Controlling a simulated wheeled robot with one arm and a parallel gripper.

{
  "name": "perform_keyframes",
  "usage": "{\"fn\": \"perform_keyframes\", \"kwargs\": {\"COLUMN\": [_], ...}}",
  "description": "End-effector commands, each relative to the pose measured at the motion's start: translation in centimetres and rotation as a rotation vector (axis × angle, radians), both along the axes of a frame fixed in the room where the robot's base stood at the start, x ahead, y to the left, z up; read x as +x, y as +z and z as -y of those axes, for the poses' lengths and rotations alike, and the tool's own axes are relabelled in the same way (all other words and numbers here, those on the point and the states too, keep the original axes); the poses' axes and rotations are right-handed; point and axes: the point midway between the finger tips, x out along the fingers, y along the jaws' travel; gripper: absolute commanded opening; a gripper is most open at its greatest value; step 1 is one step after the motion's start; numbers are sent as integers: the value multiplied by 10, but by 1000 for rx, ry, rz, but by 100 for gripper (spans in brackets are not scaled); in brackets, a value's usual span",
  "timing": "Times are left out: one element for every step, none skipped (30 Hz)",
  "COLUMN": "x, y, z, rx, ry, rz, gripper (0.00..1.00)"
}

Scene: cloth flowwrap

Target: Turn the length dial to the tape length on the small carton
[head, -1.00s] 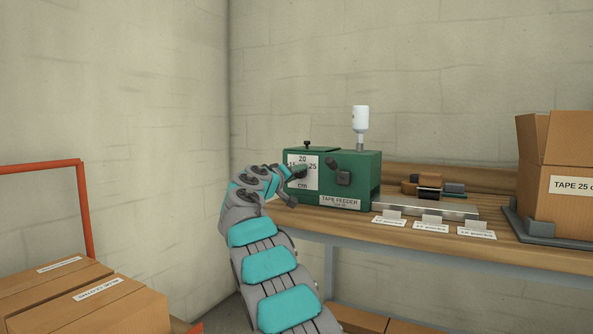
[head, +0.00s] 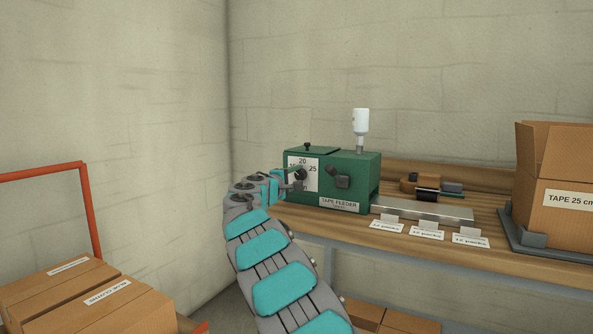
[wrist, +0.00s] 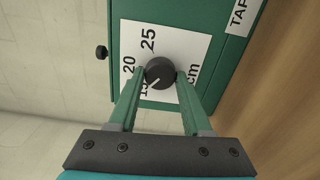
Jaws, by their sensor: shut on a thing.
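The green tape feeder (head: 358,165) stands on the bench with a white dial plate marked 15, 20, 25 and cm. Its black round length dial (wrist: 160,72) has a white pointer line toward the 15 in the wrist view. My gripper (wrist: 161,75) is shut on the dial, one green finger on each side. In the head view my gripper (head: 298,180) reaches the plate from the left and hides part of it. An open carton (head: 552,172) at the right bears the label "TAPE 25 cm" (head: 570,199).
A second black knob (head: 342,180) sits on the feeder's front, right of the plate. Small label cards (head: 427,232) line the bench front. Boxes (head: 75,295) and a red frame (head: 90,220) are at lower left.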

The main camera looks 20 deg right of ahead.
Motion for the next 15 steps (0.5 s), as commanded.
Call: {"fn": "perform_keyframes", "kwargs": {"x": [1,0,0,0,0,0,0,0,0,1,1,1,1,1,1], "y": [4,3,2,2,2,1,1,0,0,0,0,-1,-1,-1,-1], "z": [-1,-1,-1,-1,0,0,0,0,-1,-1,-1,-1,-1,-1,-1], "rx": [-16,-25,-36,-43,-50,-58,-64,-68,-73,-76,-79,-82,-84,-85,-86], "ry": [3,3,2,2,2,2,2,2,2,2,2,2,2,2,3], "rz": [-19,-31,-45,-55,-64,-75,-82,-88,-94,-98,-102,-106,-108,-110,-111], "gripper": [0,0,0,0,0,0,0,0,0,0,0,0,0,0,0]}}
